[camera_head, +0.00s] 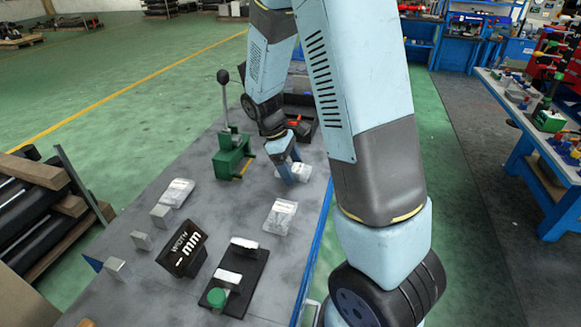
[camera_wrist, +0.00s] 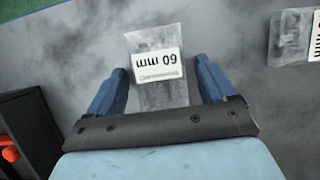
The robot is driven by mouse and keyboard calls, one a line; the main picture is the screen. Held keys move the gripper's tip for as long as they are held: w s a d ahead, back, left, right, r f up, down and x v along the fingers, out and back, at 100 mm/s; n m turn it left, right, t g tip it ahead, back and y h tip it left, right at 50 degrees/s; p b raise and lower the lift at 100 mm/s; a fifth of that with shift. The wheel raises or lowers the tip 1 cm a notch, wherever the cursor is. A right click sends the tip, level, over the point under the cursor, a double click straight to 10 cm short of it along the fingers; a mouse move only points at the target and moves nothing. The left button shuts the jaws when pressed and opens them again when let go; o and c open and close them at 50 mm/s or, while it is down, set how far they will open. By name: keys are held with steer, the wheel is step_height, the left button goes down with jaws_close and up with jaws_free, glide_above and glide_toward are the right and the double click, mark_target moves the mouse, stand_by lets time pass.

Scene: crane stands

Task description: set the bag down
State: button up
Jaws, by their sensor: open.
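A clear plastic bag (camera_wrist: 152,42) with a white label reading "60 mm" lies on the grey tabletop in the wrist view. My gripper (camera_wrist: 161,66) is open, with one blue finger on each side of the bag and a visible gap to each. The bag's near end runs under the gripper's dark bar and is hidden there.
Other labelled bags lie at the table's middle (camera_head: 280,217) and left (camera_head: 178,192). A green lever press (camera_head: 232,158) stands near my gripper. A black "WIDTH mm" display (camera_head: 182,250), a black gauge plate (camera_head: 256,270) and small metal blocks stand nearer. A dark bin (camera_wrist: 32,130) is at the wrist view's left.

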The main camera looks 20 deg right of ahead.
steer(key=shift+r, duration=0.15)
steer(key=v, duration=1.1)
steer(key=s+d+r+m+t+y, duration=0.1)
steer(key=s+r+m+t, duration=0.3)
steer(key=s+r, duration=0.3)
steer(key=s+d+r+m+t+y, duration=0.2)
steer(key=s+r+m+t, duration=0.2)
steer(key=s, duration=1.1)
step_height(320, 180, up, 4)
steer(key=m, duration=0.2)
steer(key=shift+m+y, duration=0.3)
steer(key=shift+m, duration=0.1)
